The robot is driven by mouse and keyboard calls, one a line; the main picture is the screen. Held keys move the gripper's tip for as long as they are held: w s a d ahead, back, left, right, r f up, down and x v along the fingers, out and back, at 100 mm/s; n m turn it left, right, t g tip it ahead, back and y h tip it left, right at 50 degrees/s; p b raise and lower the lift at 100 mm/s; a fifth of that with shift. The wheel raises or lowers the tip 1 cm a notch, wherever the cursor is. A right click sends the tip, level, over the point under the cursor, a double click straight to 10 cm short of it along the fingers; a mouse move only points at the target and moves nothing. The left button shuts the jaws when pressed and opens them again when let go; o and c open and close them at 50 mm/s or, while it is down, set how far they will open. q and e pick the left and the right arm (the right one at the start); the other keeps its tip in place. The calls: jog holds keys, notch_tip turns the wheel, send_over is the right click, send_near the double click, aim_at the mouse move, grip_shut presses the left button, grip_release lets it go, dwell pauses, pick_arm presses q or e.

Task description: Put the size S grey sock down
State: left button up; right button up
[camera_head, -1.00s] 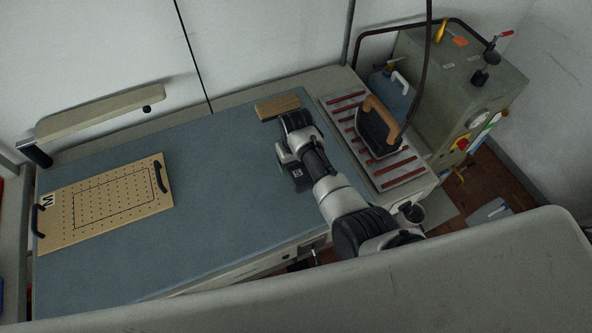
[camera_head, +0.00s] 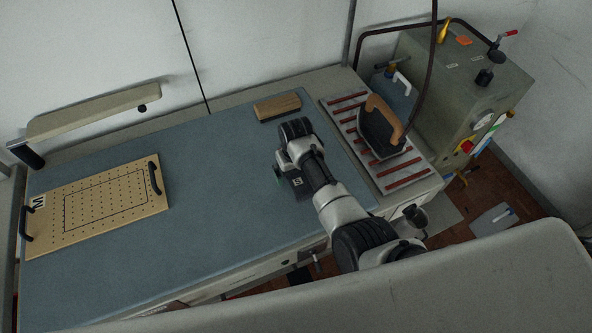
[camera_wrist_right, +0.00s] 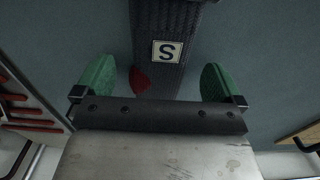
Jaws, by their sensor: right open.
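The size S grey sock (camera_head: 298,183) lies on the blue-grey table top (camera_head: 225,200), partly hidden under my right arm in the head view. In the right wrist view the dark grey knitted sock (camera_wrist_right: 176,80) shows its white S label and a bit of red beside it. My right gripper (camera_wrist_right: 160,82) is open, with one green fingertip on each side of the sock and visible gaps to both. In the head view the right gripper (camera_head: 282,172) is low over the table, mostly hidden by its wrist. My left gripper is not in view.
A perforated wooden board marked M (camera_head: 95,205) with black handles lies at the left. An iron (camera_head: 380,130) stands on a red-striped rest (camera_head: 405,178) at the right. A wooden block (camera_head: 278,106) lies at the back. The table's middle is clear.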

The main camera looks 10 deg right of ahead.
aim_at(296, 175)
jog(key=shift+r, duration=0.1)
notch_tip(296, 175, up, 7)
jog(key=p, duration=0.6)
jog(key=shift+f, duration=0.2)
jog(key=shift+r, duration=2.75)
